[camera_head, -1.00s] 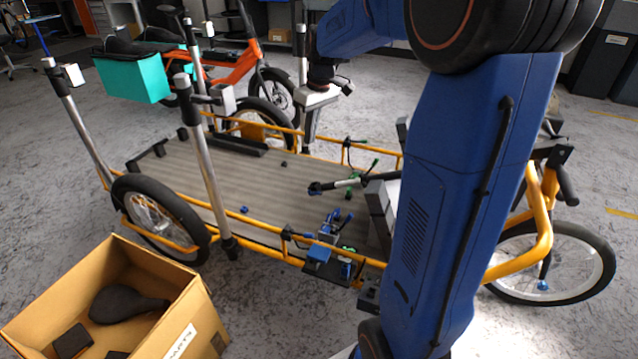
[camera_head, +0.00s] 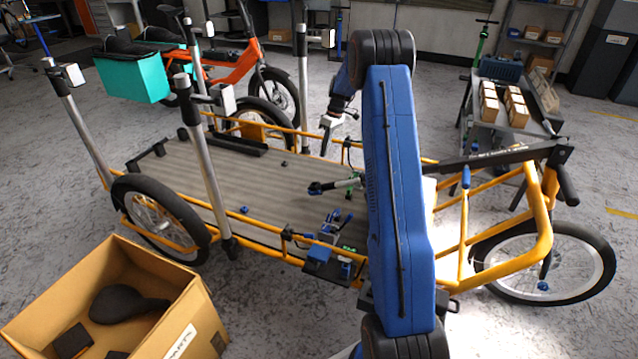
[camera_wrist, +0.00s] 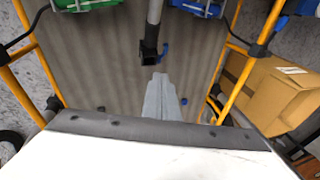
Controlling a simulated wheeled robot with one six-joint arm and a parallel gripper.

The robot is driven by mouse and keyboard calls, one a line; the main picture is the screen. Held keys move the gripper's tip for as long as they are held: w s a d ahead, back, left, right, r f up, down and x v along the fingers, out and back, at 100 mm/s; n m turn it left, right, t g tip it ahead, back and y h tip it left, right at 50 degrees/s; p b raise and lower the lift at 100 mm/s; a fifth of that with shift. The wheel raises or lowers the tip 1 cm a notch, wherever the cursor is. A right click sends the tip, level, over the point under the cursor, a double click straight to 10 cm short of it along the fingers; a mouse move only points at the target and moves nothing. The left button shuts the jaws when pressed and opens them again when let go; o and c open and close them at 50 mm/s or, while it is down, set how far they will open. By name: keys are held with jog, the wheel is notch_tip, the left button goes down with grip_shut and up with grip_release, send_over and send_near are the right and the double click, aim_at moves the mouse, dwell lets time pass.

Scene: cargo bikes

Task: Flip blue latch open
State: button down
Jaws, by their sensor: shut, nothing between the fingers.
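A blue latch assembly (camera_head: 322,252) with a dark base sits on the near yellow side rail of the cargo bike, left of my arm. More blue parts (camera_head: 330,226) stand just behind it. In the wrist view, blue parts (camera_wrist: 203,8) at the top edge are cut off, and a small blue hook (camera_wrist: 165,50) sits beside a black bracket. Which of these is the task's latch I cannot tell for sure. My gripper (camera_head: 326,152) hangs over the far side of the bike, apart from the latch assembly. In the wrist view its fingers (camera_wrist: 161,82) are together and empty.
The grey cargo bed (camera_head: 230,185) has upright posts (camera_head: 208,150) around it. An open cardboard box (camera_head: 190,325) is at the near left. A bench with small boxes (camera_head: 505,130) is behind the bike at right.

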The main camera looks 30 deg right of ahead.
jog(key=shift+w+d+f, duration=0.25)
jog(key=shift+d+f, duration=0.1)
jog(key=shift+f, duration=0.2)
jog(key=shift+w+d+f, duration=0.2)
jog(key=shift+d+f, duration=0.1)
jog(key=shift+f, duration=0.25)
send_near(314, 192)
jog(key=w+d+f, duration=0.1)
jog(key=w+f, duration=0.2)
jog(key=shift+d, duration=0.4)
jog(key=shift+s+a+f, duration=0.7)
jog(key=shift+s+f, duration=0.2)
jog(key=shift+s, duration=0.1)
jog(key=shift+s+a+f, duration=0.25)
jog(key=shift+s+f, duration=0.05)
jog(key=shift+s, duration=0.05)
